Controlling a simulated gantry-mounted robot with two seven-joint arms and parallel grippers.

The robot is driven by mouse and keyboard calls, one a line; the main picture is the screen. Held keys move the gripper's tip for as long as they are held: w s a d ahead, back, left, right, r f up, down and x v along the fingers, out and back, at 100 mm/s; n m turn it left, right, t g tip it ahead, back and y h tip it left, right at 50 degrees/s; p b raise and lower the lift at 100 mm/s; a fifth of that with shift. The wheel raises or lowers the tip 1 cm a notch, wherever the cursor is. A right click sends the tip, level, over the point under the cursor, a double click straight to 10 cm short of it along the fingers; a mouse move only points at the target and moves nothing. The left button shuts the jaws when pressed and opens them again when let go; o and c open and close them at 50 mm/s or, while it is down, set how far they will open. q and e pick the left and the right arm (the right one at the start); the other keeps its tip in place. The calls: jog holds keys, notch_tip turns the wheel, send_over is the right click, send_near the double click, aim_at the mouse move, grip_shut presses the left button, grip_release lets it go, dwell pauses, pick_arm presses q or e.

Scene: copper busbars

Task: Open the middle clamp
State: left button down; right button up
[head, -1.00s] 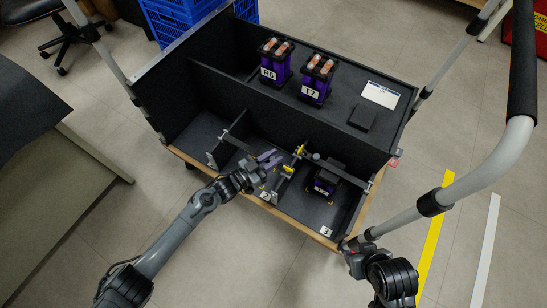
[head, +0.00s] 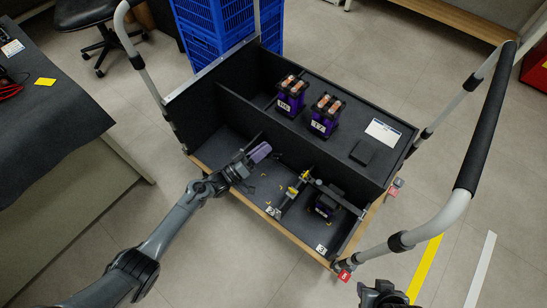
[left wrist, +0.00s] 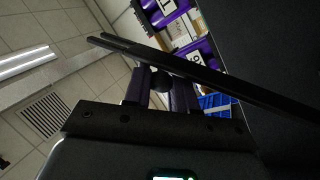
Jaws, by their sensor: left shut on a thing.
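My left gripper (head: 260,152) reaches into the open front of the black cart over the middle bay, marked 2 (head: 273,212). Its purple fingers are shut on the middle clamp's dark bar. In the left wrist view the bar (left wrist: 225,84) runs slantwise across the fingertips (left wrist: 160,85). In the head view the gripper and arm largely hide this bar. A yellow clamp part (head: 293,190) sits on the divider between bays 2 and 3. Part of my right arm shows at the bottom edge; its fingers cannot be made out.
A purple module (head: 325,207) sits in bay 3 (head: 321,250) under another dark clamp bar (head: 341,197). Two purple modules with copper tops, one (head: 291,94) left of the other (head: 325,115), stand on the upper deck. A cart handle (head: 485,130) rises at the right.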

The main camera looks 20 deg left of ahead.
pick_arm(q)
jog(key=w+a+r+n+t+y+b, duration=0.1)
jog(key=w+a+r+n+t+y, duration=0.1)
jog(key=a+n, duration=0.6)
jog(key=w+a+r+n+t+y, duration=0.1)
jog(key=w+a+n+y, duration=0.3)
jog(key=a+n, duration=0.4)
jog(key=shift+w+a+r+t+y+b, duration=0.35)
jog(key=shift+a+t, duration=0.45)
jog(key=shift+a, duration=0.35)
jog(key=c, duration=1)
grip_release()
